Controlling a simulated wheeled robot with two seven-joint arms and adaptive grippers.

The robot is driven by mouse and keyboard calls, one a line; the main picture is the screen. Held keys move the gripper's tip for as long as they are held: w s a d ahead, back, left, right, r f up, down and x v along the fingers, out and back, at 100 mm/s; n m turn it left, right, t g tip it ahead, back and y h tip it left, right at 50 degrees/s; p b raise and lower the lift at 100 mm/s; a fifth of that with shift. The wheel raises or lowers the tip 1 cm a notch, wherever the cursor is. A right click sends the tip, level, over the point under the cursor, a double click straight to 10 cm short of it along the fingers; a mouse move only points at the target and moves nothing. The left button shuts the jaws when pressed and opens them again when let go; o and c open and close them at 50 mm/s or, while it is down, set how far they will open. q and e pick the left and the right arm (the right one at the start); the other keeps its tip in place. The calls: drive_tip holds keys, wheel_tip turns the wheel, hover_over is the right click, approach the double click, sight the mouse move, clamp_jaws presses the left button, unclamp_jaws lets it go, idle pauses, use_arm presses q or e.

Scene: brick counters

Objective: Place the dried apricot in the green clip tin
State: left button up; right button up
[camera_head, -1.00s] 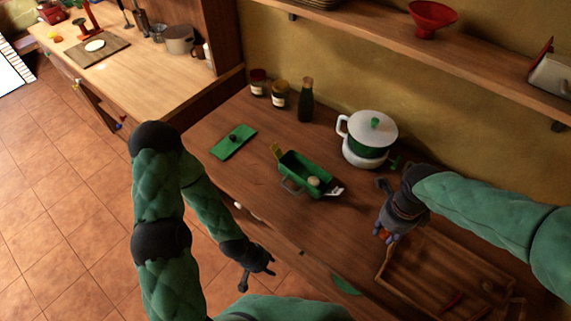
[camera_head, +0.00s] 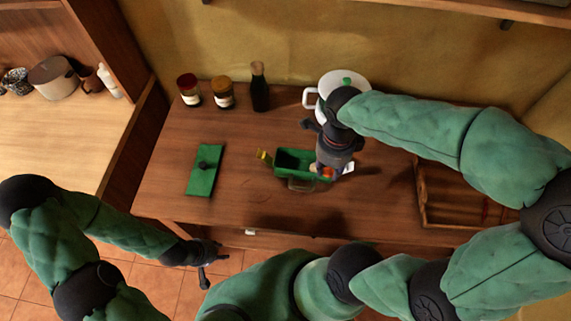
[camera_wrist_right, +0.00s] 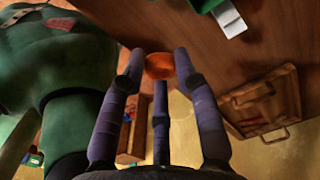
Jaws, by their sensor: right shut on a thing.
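The green clip tin (camera_head: 285,158) stands open on the wooden counter, with a yellow clip at its left end and a white tag at its right. My right gripper (camera_head: 327,174) is over the tin's right end and hides part of it. It is shut on the orange dried apricot (camera_head: 327,172). In the right wrist view the apricot (camera_wrist_right: 160,66) sits between the fingertips, and a corner of the tin (camera_wrist_right: 207,4) shows at the top. My left gripper (camera_head: 205,278) hangs low in front of the counter, its finger state unclear.
A green lid (camera_head: 205,176) lies flat left of the tin. Two jars (camera_head: 222,97) and a dark bottle (camera_head: 260,90) stand behind. A white pot (camera_head: 337,84) is partly hidden by my right arm. A wooden tray (camera_head: 425,205) lies to the right.

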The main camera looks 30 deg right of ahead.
drive_tip(key=w+a+f+b, duration=0.1)
drive_tip(key=w+f, duration=0.2)
drive_tip(key=w, duration=0.1)
drive_tip(key=w+a+f+b, duration=0.1)
drive_tip(key=w+f, duration=0.2)
drive_tip(key=w, duration=0.1)
drive_tip(key=w+a+f+b, duration=0.1)
drive_tip(key=w+f, duration=0.2)
drive_tip(key=w, duration=0.1)
drive_tip(key=shift+w+a+f, duration=0.1)
drive_tip(key=shift+w+a, duration=0.1)
drive_tip(key=shift+w, duration=0.1)
drive_tip(key=shift+w+a+f+b, duration=0.1)
drive_tip(key=shift+w+f+b, duration=0.15)
drive_tip(key=shift+f+b, duration=0.15)
wheel_tip(320, 180, down, 3)
drive_tip(key=shift+f+b, duration=0.1)
drive_tip(key=shift+b, duration=0.45)
drive_tip(key=shift+f+b, duration=0.3)
drive_tip(key=shift+b, duration=0.1)
drive_tip(key=shift+f, duration=0.2)
